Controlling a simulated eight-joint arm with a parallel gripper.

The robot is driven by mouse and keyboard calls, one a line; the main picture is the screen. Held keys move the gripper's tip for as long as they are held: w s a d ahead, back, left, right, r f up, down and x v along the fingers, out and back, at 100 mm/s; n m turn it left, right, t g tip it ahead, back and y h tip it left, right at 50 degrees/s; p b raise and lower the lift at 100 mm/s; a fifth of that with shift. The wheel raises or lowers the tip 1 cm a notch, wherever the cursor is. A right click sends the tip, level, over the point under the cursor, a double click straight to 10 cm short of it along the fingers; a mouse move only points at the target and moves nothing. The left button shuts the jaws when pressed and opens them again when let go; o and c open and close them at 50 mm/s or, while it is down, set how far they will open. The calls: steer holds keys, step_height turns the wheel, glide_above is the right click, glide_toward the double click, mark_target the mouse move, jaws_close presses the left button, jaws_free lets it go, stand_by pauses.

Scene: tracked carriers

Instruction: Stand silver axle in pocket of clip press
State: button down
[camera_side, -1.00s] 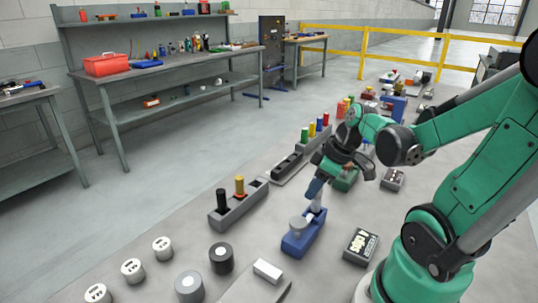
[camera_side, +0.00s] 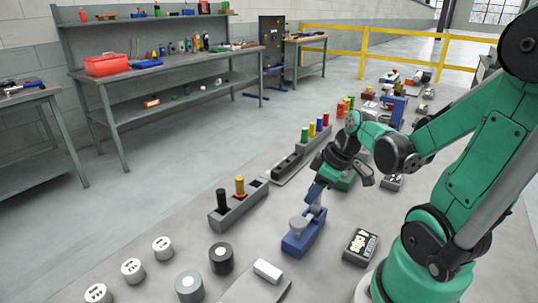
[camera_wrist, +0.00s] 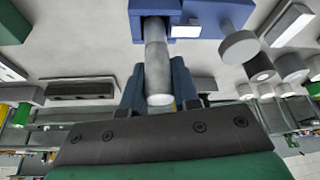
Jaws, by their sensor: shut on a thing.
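The silver axle (camera_wrist: 156,58) is between the two blue fingers of my gripper (camera_wrist: 158,92) in the wrist view. My gripper (camera_side: 316,192) is shut on it. The axle stands roughly upright over the blue clip press (camera_side: 295,246), with its lower end at the press's right part. In the wrist view its far end meets the blue body of the press (camera_wrist: 208,12). I cannot tell how deep it sits in the pocket, which it hides. A grey round-topped post (camera_wrist: 240,46) stands on the press beside the axle.
A grey holder (camera_side: 232,217) with black and yellow pegs stands left of the press. A dark labelled box (camera_side: 361,246) lies to its right. A white block (camera_side: 267,269) and a black cylinder (camera_side: 221,258) are in front. Coloured pegs (camera_side: 312,129) stand behind.

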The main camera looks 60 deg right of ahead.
steer(key=shift+f, duration=0.65)
stand_by(0.5)
steer(key=shift+c, duration=0.5)
jaws_free()
stand_by(0.5)
steer(key=shift+r, duration=3.55)
steer(key=shift+a, duration=0.1)
